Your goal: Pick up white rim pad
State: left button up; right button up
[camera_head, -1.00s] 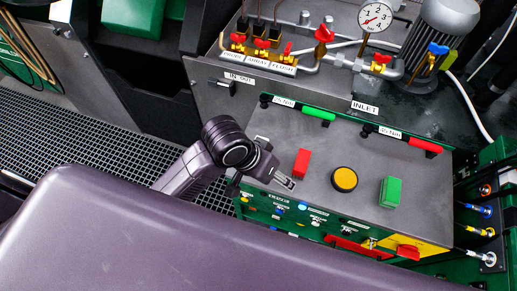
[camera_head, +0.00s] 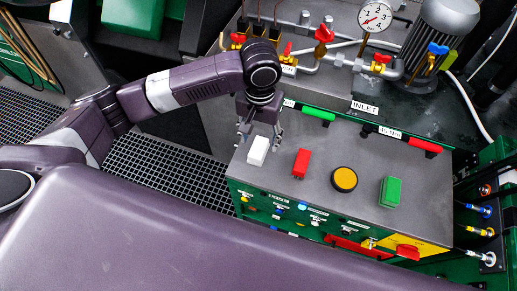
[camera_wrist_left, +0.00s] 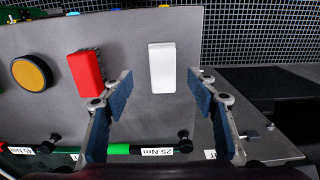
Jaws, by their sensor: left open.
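The white rim pad (camera_head: 258,150) is a small white block on the grey top of the green cabinet, near its left edge. In the left wrist view the white pad (camera_wrist_left: 161,68) lies ahead of the fingertips, in line with the gap between them. My left gripper (camera_head: 261,130) is just behind the pad in the head view, pointing down. It also shows in the left wrist view (camera_wrist_left: 161,83) with its blue-padded fingers spread and nothing between them. My right gripper is not in view.
A red block (camera_head: 301,163) lies right of the white pad, close to one finger in the wrist view. A yellow-orange disc (camera_head: 344,179) and a green block (camera_head: 390,191) lie farther right. Green-handled (camera_head: 318,115) and red-handled (camera_head: 426,147) tools lie along the back edge.

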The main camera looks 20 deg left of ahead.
aim_at(258, 147)
pick_arm(q)
jog(key=f, duration=0.4)
jog(key=f+p, duration=0.1)
jog(key=f, duration=0.1)
jog(key=shift+w+a+f, duration=0.15)
jog(key=shift+w+a, duration=0.1)
jog(key=shift+c, duration=0.3)
jog(key=c, duration=1.2)
notch_tip(258, 147, up, 20)
jog(key=shift+b, duration=0.35)
